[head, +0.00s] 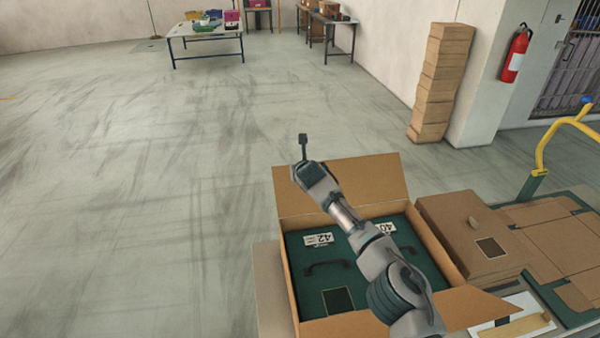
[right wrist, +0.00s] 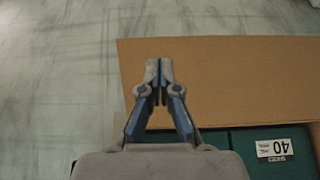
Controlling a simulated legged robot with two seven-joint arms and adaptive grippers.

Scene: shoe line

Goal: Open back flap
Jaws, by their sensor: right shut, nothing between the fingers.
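An open cardboard carton holds two dark green shoe boxes, labelled 42 (head: 318,239) and 40 (head: 387,228). Its back flap (head: 375,180) rises from the far rim, apart from the opening, and does not cover the boxes. In the right wrist view the flap (right wrist: 235,75) is a broad brown sheet behind my fingers. My right gripper (head: 303,140) is shut and empty, above the flap's far edge towards the left. The fingertips (right wrist: 153,68) are pressed together over the flap's left part; I cannot tell whether they touch it. My left gripper is not in view.
A closed brown box (head: 462,225) stands right of the carton, beside flat cardboard (head: 555,240). A yellow bent bar (head: 545,145) rises at the right. Stacked boxes (head: 440,85) stand by the wall. The floor left of the carton is clear.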

